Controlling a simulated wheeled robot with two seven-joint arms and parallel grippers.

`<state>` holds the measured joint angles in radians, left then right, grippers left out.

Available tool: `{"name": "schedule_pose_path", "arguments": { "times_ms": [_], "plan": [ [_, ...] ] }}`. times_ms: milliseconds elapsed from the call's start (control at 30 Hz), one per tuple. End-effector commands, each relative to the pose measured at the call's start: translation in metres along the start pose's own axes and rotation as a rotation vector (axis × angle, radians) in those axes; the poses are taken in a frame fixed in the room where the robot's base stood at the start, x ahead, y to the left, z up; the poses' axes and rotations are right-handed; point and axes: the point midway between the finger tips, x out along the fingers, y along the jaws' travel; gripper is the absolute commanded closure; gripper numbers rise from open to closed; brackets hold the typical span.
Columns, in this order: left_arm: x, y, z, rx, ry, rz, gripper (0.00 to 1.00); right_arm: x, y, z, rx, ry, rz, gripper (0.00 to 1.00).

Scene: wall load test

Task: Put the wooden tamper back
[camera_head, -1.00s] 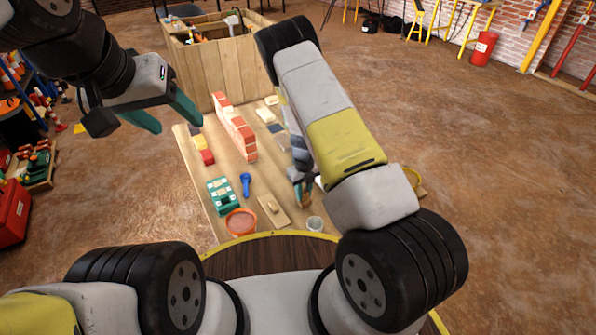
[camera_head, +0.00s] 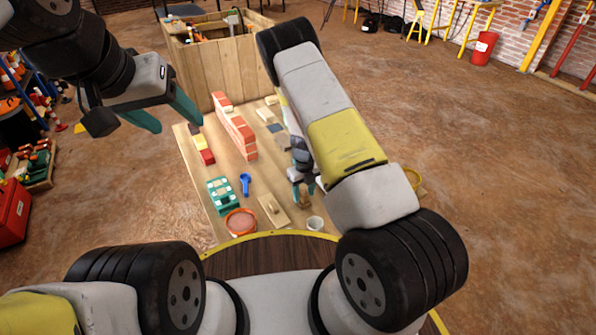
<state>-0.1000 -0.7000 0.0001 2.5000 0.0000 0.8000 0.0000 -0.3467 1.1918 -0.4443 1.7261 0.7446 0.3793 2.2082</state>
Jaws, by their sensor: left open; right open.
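A small brown wooden piece, which looks like the wooden tamper (camera_head: 304,202), stands on the right side of the wooden board (camera_head: 205,200). My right gripper (camera_head: 303,190) points down over it, with a teal finger on each side of it. The gripper is open; whether the fingers touch the piece I cannot tell. My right arm hides part of the board behind it. My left gripper (camera_head: 166,113) is open and empty, in the air left of the board.
A brick wall (camera_head: 234,125) stands mid-board. Nearby are a white cup (camera_head: 315,223), a flat wooden float (camera_head: 273,210), a blue tool (camera_head: 245,184), a pinkish bowl (camera_head: 240,221) and a green block (camera_head: 222,195). A wooden crate (camera_head: 215,68) stands behind.

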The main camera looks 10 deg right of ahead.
Motion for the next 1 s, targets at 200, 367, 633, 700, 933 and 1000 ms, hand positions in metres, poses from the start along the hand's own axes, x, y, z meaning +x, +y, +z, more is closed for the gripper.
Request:
{"name": "schedule_pose_path", "arguments": {
  "times_ms": [200,367,633,700,933,1000],
  "plan": [
    [0.000,0.000,0.000,0.000,0.000,0.000,0.41,-0.044,0.000,0.002,-0.002,-0.005,-0.002,0.53],
    [0.000,0.000,0.000,0.000,0.000,0.000,0.41,-0.079,0.001,0.001,-0.002,-0.004,-0.001,0.53],
    [0.000,0.000,0.000,0.000,0.000,0.000,0.41,-0.112,0.001,0.001,-0.003,-0.002,0.001,0.53],
    [0.000,0.000,0.000,0.000,0.000,0.000,0.41,-0.119,0.001,0.000,-0.018,-0.007,0.007,0.53],
    [0.000,0.000,0.000,0.000,0.000,0.000,0.41,-0.195,0.017,-0.003,-0.320,-0.106,0.088,0.53],
    [0.000,0.000,0.000,0.000,0.000,0.000,0.41,-0.229,0.023,-0.009,-0.476,-0.159,0.106,0.53]
  ]
}}
